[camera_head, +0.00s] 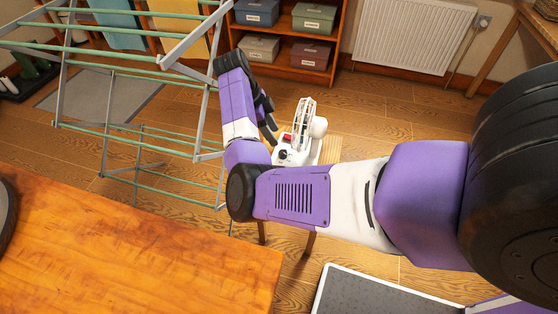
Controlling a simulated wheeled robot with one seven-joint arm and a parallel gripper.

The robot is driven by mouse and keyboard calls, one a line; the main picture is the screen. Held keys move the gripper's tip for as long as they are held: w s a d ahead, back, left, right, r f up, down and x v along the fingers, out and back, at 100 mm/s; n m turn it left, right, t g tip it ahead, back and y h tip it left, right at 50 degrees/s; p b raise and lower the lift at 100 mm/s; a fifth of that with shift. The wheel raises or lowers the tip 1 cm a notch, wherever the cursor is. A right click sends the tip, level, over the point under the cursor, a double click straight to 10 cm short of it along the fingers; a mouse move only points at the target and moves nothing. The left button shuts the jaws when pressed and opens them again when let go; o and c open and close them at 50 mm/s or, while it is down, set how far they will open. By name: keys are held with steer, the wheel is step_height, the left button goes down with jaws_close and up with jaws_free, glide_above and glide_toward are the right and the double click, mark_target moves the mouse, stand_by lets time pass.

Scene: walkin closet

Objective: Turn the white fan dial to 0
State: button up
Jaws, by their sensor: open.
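The white fan (304,128) stands upright on a small wooden stool or table (331,150) in the middle of the head view. Its round cage is seen nearly edge-on, and its white base carries a dark dial (283,154) at the front left. The number the dial points to is too small to read. My gripper (272,128) is open, just left of the fan, with its black fingers pointing down towards the base near the dial. I cannot tell whether a finger touches it. My arm hides the lower part of the stool.
A metal drying rack (107,124) stands close on the left. A wooden table (120,255) fills the lower left. A shelf with storage boxes (261,47) and a white radiator (412,36) are at the back. A dark panel with a pale border (380,292) lies low at the right.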

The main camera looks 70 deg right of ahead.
mark_target(283, 152)
steer(key=shift+w+b+x, duration=0.15)
steer(key=shift+b+x, duration=0.05)
steer(key=shift+x, duration=2.05)
steer(key=shift+w+b+x, duration=0.15)
steer(key=shift+b+x, duration=0.05)
steer(key=shift+x, duration=2.1)
steer(key=shift+f, duration=0.1)
